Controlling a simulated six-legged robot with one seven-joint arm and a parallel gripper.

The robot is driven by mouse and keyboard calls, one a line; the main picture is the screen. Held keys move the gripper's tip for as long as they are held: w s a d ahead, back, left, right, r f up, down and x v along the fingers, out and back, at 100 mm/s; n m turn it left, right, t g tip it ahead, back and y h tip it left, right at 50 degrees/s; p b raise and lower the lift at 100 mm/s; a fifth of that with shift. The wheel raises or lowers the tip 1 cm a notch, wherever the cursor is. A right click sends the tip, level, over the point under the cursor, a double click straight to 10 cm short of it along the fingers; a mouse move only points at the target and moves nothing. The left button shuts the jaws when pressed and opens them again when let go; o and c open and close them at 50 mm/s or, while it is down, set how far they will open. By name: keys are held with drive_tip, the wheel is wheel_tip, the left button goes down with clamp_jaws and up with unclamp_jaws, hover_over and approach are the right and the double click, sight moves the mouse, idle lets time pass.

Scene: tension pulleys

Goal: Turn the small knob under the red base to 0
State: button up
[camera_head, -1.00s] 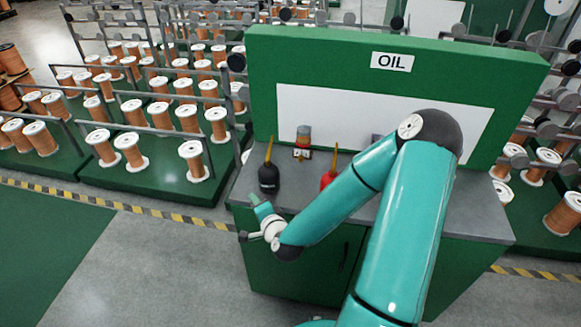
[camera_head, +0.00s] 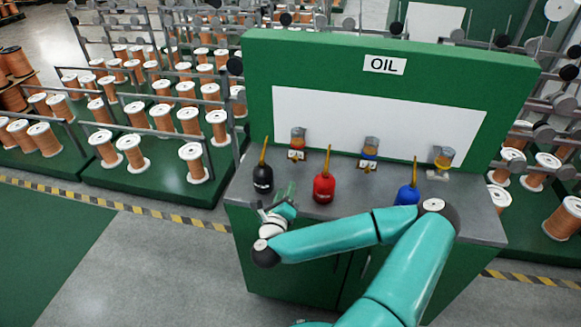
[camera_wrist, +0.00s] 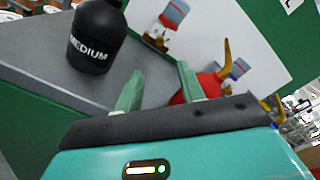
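The dispenser with the red base (camera_head: 298,144) stands at the left end of the back of the grey counter. It also shows in the wrist view (camera_wrist: 171,22), tilted. A small fitting with a white face (camera_head: 295,155) sits under the red base, and it shows in the wrist view too (camera_wrist: 156,39). The knob's setting is too small to read. My gripper (camera_head: 284,194) is over the front left of the counter, in front of the dispenser and apart from it. In the wrist view its two green fingers (camera_wrist: 160,92) are spread with nothing between them.
A black bottle marked MEDIUM (camera_wrist: 95,38) stands left of my gripper. A red oil can (camera_head: 324,188) stands to its right, and a blue one (camera_head: 406,195) further right.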

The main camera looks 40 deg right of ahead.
sight(295, 162)
drive_tip(key=x, duration=1.2)
drive_tip(key=shift+w, duration=0.1)
clamp_jaws()
